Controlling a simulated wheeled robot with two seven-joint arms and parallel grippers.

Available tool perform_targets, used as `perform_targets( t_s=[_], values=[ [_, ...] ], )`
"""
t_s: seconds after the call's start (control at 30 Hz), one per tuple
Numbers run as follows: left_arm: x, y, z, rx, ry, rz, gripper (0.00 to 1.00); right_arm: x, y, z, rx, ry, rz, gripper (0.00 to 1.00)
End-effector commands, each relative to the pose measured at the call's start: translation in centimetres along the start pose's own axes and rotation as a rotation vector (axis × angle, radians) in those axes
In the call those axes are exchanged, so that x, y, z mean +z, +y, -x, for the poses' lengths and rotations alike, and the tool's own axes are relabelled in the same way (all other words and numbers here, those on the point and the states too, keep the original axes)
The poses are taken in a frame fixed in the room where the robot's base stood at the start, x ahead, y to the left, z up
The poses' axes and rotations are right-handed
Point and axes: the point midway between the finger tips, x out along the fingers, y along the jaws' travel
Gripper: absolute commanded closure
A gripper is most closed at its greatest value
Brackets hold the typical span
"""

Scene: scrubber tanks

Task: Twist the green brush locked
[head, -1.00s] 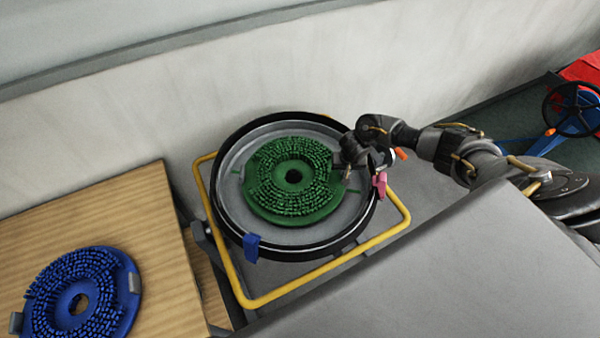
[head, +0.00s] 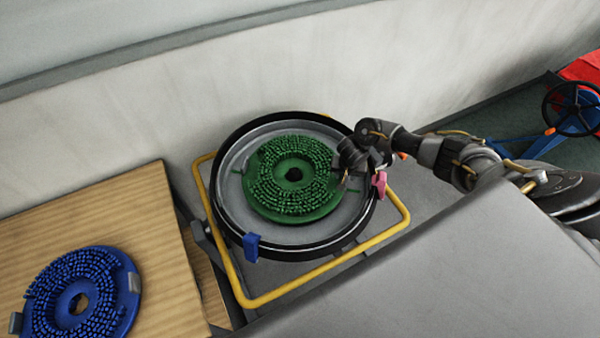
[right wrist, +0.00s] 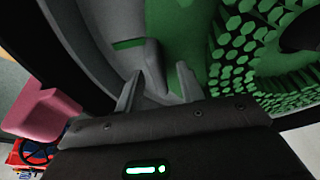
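The green brush (head: 293,205), a round bristled disc with a dark centre hole, lies bristles up in the grey round recess (head: 229,205) of a black-rimmed holder. Thin green marks (head: 354,191) show on the recess beside it. My right gripper (head: 345,180) is low at the brush's right edge. In the right wrist view its two fingers (right wrist: 160,75) are apart, with a grey tab (right wrist: 150,58) near and partly between their tips. I cannot see contact on both sides. The brush's green bristles (right wrist: 235,50) fill that view's upper right. My left gripper is out of view.
A blue brush (head: 120,300) lies on a wooden board (head: 130,215) at left. A yellow tube frame (head: 320,275) surrounds the holder, with a blue clip (head: 251,247) and pink clip (head: 379,185) on its rim. A grey panel (head: 440,270) is at front right.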

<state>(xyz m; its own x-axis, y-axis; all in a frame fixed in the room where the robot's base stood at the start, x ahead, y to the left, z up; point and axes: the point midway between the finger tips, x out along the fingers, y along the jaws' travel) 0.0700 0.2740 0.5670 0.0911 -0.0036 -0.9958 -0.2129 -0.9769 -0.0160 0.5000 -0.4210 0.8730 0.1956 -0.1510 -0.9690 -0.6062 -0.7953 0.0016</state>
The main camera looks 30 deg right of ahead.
Motion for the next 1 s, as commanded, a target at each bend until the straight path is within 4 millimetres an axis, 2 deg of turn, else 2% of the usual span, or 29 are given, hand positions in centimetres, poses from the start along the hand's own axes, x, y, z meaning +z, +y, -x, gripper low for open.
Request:
perform_targets(
  t_s=[0.2,0.33,0.47,0.7,1.0],
  values=[
    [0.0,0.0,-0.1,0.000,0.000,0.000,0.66,0.3,0.2,-0.2,0.006,-0.004,0.005,0.62],
    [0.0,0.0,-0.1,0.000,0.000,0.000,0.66,0.2,0.1,0.6,0.001,-0.005,0.004,0.62],
    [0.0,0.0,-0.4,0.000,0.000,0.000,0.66,0.1,0.0,2.6,-0.002,0.000,0.004,0.62],
    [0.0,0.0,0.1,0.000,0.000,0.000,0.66,-0.1,-0.1,8.6,-0.004,0.004,0.005,0.62],
    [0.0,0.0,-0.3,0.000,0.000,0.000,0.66,-0.2,-0.2,10.4,-0.004,0.005,0.005,0.62]
  ],
)
